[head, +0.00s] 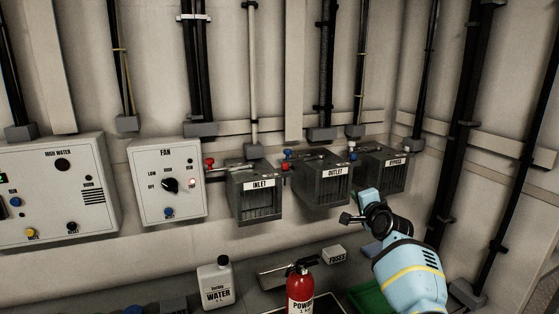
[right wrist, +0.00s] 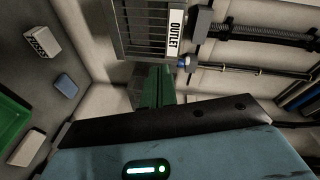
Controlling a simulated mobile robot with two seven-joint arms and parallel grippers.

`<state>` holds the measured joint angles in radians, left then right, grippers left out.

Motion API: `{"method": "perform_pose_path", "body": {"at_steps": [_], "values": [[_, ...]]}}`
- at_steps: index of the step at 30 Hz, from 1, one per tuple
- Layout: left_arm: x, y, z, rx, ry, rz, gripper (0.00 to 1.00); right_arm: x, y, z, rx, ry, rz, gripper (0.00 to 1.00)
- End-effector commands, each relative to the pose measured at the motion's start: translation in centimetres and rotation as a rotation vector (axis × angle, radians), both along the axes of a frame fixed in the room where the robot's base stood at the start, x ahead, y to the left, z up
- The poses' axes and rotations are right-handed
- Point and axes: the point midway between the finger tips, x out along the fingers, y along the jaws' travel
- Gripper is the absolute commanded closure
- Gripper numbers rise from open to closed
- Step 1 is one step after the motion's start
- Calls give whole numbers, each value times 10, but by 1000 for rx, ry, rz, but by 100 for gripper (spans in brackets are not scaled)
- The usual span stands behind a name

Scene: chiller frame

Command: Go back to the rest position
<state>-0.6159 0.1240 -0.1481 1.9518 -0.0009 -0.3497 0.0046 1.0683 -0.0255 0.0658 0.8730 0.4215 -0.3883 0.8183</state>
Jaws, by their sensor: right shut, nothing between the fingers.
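My right arm comes in from the lower right in the head view. Its gripper (head: 352,218) is shut and empty, a little below and in front of the grey OUTLET box (head: 323,187) on the wall. The OUTLET box also shows at the top of the right wrist view (right wrist: 145,28), with a blue knob beside it. In the right wrist view the dark green fingers (right wrist: 156,88) are together, with nothing seen between them. My left gripper does not show in either view.
Grey INLET (head: 259,205) and BYPASS (head: 389,176) boxes flank the OUTLET box. A FAN panel (head: 150,170) hangs further left. Below stand a white water jug (head: 216,285), a red extinguisher (head: 300,292), a FUSES box (head: 334,255) and a green tray (head: 371,299). Black pipes run up the wall.

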Motion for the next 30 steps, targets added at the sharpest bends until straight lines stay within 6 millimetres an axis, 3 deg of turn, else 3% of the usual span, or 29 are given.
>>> {"method": "perform_pose_path", "body": {"at_steps": [1,8,12,18,24,30], "values": [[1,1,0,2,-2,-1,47,-8,-3,-23,-35,15,-2,100],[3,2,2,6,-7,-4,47,-60,-14,-127,-243,84,4,100],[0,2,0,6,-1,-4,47,-107,-17,-192,-394,131,28,100],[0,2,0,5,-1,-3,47,-188,-19,-271,-602,192,89,100],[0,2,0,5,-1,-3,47,-278,-15,-330,-796,245,178,100],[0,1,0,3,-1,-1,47,-375,-6,-368,-971,286,289,100]]}}
